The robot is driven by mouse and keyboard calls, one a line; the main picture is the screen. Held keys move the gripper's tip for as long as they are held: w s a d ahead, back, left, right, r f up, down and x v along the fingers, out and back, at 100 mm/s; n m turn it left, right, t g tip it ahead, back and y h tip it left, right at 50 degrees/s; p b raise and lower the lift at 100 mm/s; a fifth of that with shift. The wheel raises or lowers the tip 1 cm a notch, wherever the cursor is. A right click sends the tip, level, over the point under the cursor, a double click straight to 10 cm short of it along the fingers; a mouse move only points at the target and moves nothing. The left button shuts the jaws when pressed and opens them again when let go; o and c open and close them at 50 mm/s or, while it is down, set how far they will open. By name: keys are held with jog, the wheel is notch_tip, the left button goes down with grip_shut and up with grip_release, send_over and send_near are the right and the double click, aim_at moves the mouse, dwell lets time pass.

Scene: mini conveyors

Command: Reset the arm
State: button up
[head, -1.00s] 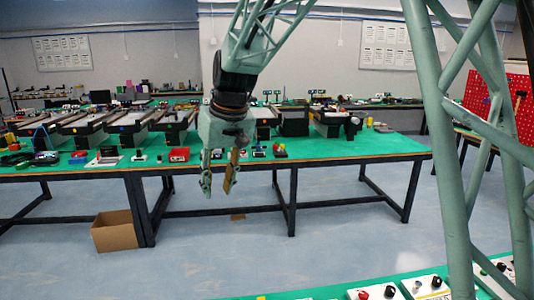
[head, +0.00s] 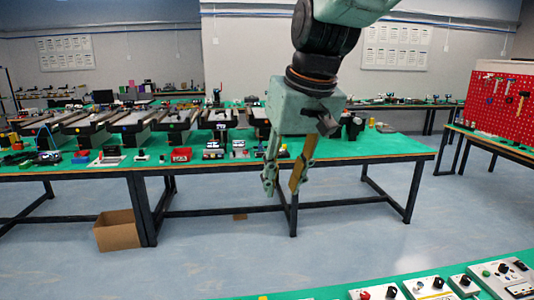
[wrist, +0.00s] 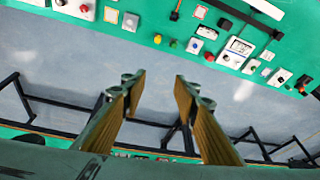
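My gripper (head: 284,178) hangs in the upper middle of the head view, pointing down. It appears in front of the far green-topped table. Its two fingers are apart, with nothing between them. In the wrist view my gripper (wrist: 161,80) shows its two brown finger pads spread wide over bare floor, with no object held.
The green table (head: 370,149) carries several mini conveyors (head: 130,121) and small devices. A nearer green bench (head: 320,292) with control boxes (head: 428,286) lies at the bottom right. A cardboard box (head: 116,231) stands on the floor. A red tool board (head: 500,100) is at the right.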

jog(key=s+d+f+m, duration=0.1)
jog(key=s+d, duration=0.4)
jog(key=s, duration=0.5)
jog(key=s+d+f+m+h, duration=0.1)
jog(key=s+d, duration=0.5)
jog(key=s, duration=0.5)
jog(key=s+d+f+m, duration=0.1)
jog(key=s+d, duration=0.4)
jog(key=s, duration=0.5)
jog(key=shift+s+d+f+m+t+h, duration=0.2)
jog(key=shift+d+f+m+t+h, duration=0.1)
jog(key=shift+d+h, duration=0.1)
